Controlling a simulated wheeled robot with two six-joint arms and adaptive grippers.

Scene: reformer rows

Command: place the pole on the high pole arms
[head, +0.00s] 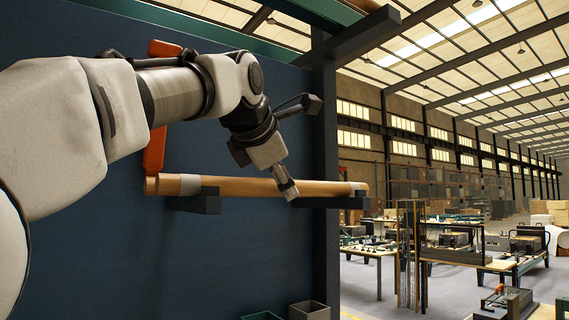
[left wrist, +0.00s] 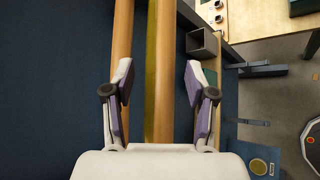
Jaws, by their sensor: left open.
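A second tan length (left wrist: 122,35) runs parallel on the left there. My right gripper is out of view.
The blue panel (head: 230,260) stands close behind the pole, with a dark upright post (head: 325,130) at its right edge. An orange upright piece (head: 155,155) is partly behind my arm. A grey bin (head: 309,311) is below. Benches (head: 470,255) stand far right.

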